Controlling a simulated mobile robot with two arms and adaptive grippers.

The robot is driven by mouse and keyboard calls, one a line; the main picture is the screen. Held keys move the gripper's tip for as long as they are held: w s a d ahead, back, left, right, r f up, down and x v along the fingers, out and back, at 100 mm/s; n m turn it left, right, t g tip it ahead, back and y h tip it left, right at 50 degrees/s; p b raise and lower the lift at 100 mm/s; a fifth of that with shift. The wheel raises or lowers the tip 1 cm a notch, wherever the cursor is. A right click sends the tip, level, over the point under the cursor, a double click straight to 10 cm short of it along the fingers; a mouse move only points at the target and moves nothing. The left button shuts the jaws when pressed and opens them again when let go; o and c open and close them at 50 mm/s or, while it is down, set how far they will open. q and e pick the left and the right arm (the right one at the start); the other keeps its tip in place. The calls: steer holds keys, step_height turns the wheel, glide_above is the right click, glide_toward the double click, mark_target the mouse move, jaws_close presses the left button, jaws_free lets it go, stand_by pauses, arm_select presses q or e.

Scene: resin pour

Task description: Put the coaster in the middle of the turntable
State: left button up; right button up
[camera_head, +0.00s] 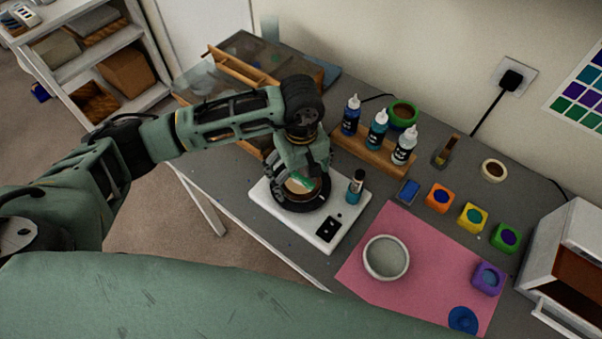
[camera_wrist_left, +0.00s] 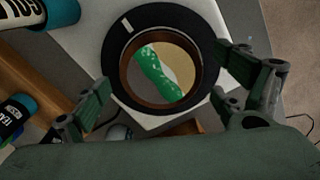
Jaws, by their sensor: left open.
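The turntable is a black disc (camera_wrist_left: 205,30) on a white base (camera_head: 262,203); it also shows in the head view (camera_head: 297,207). The coaster (camera_wrist_left: 185,65), round with a brown rim and a green band across a tan and pale face, lies on the black disc. It looks roughly in the middle, with black showing around it. In the head view the coaster (camera_head: 297,186) is partly hidden by my left gripper (camera_head: 300,172). In the left wrist view that gripper (camera_wrist_left: 165,75) is open, its fingers apart on either side of the coaster, not visibly touching it. My right gripper is not in view.
A wooden rack (camera_head: 372,150) with bottles stands behind. A pink mat (camera_head: 425,245) with a pale bowl (camera_head: 386,257) lies to the right, near several coloured cups (camera_head: 440,198). A white box (camera_head: 570,262) stands far right.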

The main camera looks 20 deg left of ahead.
mark_target(301, 179)
arm_select(q)
steer(key=shift+r+p, duration=0.3)
steer(key=shift+p, duration=0.05)
step_height(301, 179, up, 12)
steer(key=b, duration=0.5)
steer(key=shift+f, duration=0.15)
